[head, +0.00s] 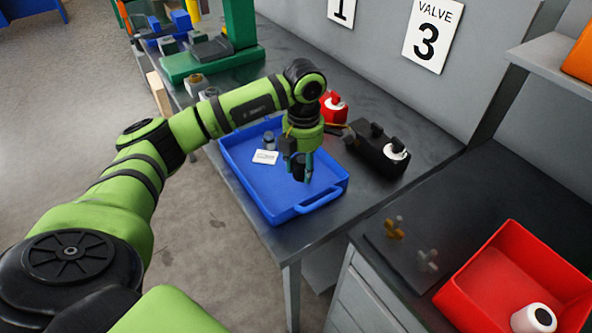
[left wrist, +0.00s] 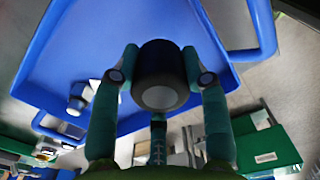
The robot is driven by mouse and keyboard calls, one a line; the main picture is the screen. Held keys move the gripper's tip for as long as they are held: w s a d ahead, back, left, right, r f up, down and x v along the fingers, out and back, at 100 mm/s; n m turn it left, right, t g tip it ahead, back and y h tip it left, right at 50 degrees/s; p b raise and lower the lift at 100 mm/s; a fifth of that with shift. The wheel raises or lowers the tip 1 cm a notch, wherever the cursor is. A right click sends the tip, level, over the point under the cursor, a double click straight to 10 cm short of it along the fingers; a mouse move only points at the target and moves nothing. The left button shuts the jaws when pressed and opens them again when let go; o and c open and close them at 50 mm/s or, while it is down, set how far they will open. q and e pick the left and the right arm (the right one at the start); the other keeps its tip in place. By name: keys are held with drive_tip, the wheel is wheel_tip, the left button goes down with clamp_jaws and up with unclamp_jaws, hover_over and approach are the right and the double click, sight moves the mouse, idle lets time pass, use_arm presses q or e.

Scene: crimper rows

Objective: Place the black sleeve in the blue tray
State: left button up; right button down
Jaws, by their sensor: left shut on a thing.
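The black sleeve (left wrist: 160,62), a short dark cylinder with a pale grey end face, sits between the two teal fingers of my left gripper (left wrist: 162,70) in the left wrist view. The gripper is shut on it. In the head view my left gripper (head: 300,168) hangs over the blue tray (head: 258,190), with the sleeve largely hidden among the fingers. The tray also fills much of the left wrist view (left wrist: 90,40). It holds a small grey cylinder (head: 269,140) and a white label card (head: 264,157). My right gripper is not in view.
Right of the tray stand a black block with a white-ended part (head: 380,152) and a red part (head: 333,107). A red bin (head: 470,290) holds a white roll (head: 533,319) at the lower right. Green fixtures (head: 205,62) stand at the far end.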

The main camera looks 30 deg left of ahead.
sight(297, 188)
use_arm(q)
drive_tip(key=shift+s+a+f, duration=0.1)
drive_tip(key=shift+a+f, duration=0.35)
drive_tip(key=shift+a, duration=0.2)
wheel_tip(297, 188, down, 3)
drive_tip(key=shift+f+p, duration=0.1)
drive_tip(key=shift+p, duration=0.9)
drive_tip(key=shift+f, duration=0.35)
drive_tip(key=shift+f, duration=0.1)
drive_tip(key=shift+f, duration=0.15)
drive_tip(key=o, duration=1.1)
drive_tip(key=shift+o, duration=0.2)
